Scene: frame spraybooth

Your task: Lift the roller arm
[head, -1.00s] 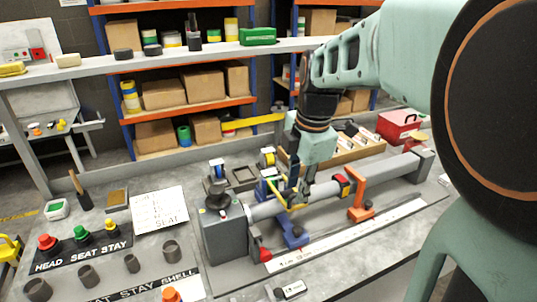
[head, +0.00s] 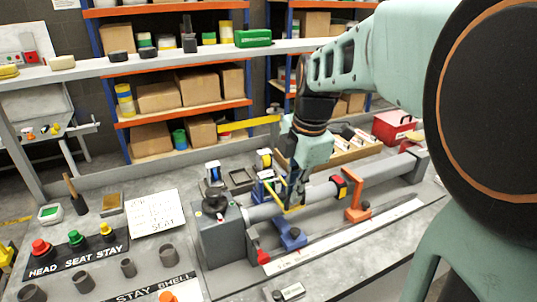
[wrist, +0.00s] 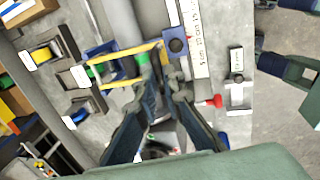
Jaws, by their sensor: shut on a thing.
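The roller arm looks to be the thin yellow frame (head: 272,194) beside the grey horizontal tube (head: 322,192). In the wrist view, the yellow frame (wrist: 122,82) runs across the tube toward my fingertips, with a green part and a blue part near it. My gripper (head: 291,205) reaches down to the near end of the frame, and its fingers are close together on it. In the wrist view, the gripper (wrist: 162,72) has its fingertips at the frame's right end. The fingers hide the exact contact.
The tube runs from a grey box (head: 219,240) on the left, past a blue support (head: 291,236) and an orange support (head: 357,203). Red (head: 393,126) and wooden (head: 350,150) boxes stand behind. Button panels (head: 75,252) and cups fill the left front.

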